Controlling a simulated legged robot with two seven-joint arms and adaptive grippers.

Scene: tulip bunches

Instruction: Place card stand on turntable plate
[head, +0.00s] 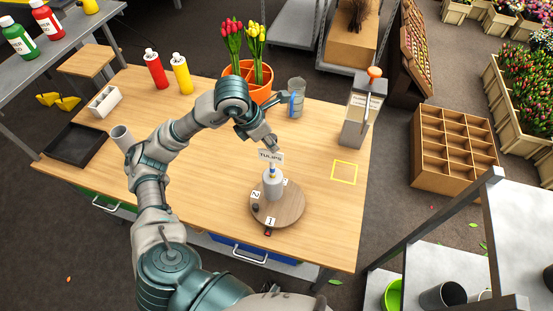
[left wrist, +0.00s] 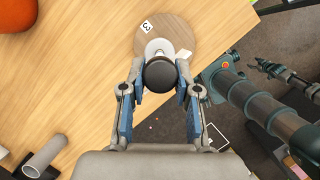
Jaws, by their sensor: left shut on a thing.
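In the left wrist view the plate (left wrist: 185,28) lies beyond my fingers. My left gripper (left wrist: 160,88) is shut on the card stand; a dark round top shows between its blue fingers, with the pale body (left wrist: 158,48) beyond.
White number tags (head: 270,221) lie around the plate. Behind are an orange pot with tulips (head: 262,92), a clear vase (head: 296,108) and a grey metal dispenser (head: 357,118). A yellow square outline (head: 344,171) is bare. A pale tube (head: 121,136) and dark tray (head: 75,146) are left.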

